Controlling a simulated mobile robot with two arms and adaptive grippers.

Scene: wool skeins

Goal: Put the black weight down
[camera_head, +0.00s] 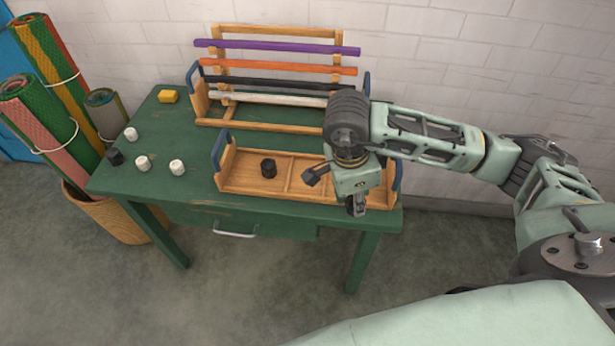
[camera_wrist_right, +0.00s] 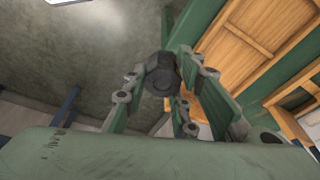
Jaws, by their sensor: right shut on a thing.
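My right gripper (camera_head: 356,206) is at the right front of the green table, beside the right end of the wooden tray (camera_head: 225,188). In the right wrist view its fingers (camera_wrist_right: 160,85) are shut on a dark, round black weight (camera_wrist_right: 159,72). In the head view the held weight is mostly hidden by the gripper. A second black weight (camera_head: 268,168) stands in the tray's left part. A third black weight (camera_head: 115,156) stands at the table's left edge. My left gripper is not in view.
White weights (camera_head: 142,163) stand on the left of the green table (camera_head: 205,150). A wooden rack (camera_head: 215,122) with coloured bars stands behind the tray. Rolled mats (camera_head: 45,120) stand at left. The table's middle left is clear.

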